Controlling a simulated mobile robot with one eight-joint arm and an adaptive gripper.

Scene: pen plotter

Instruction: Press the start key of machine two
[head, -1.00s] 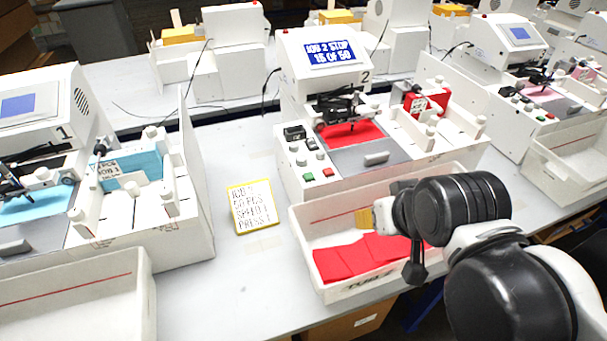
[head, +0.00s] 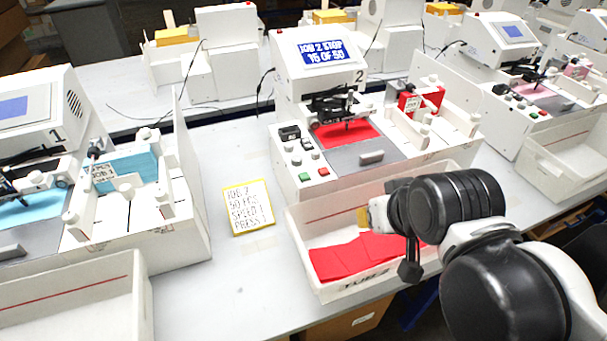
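Key labels are too small to read. A red sheet (head: 346,135) lies under its pen carriage. My gripper (head: 380,216) hangs over the tub in front of the machine, to the right of and nearer than the keys, touching neither. My wrist hides its fingers, so its opening is unclear.
The white tub (head: 300,235) holds several red cards (head: 345,258). A yellow-edged handwritten note (head: 248,208) lies on the table (head: 240,290) left of machine two. Machine one (head: 35,110), with blue sheets, stands at left. Another machine (head: 510,60) stands at right.

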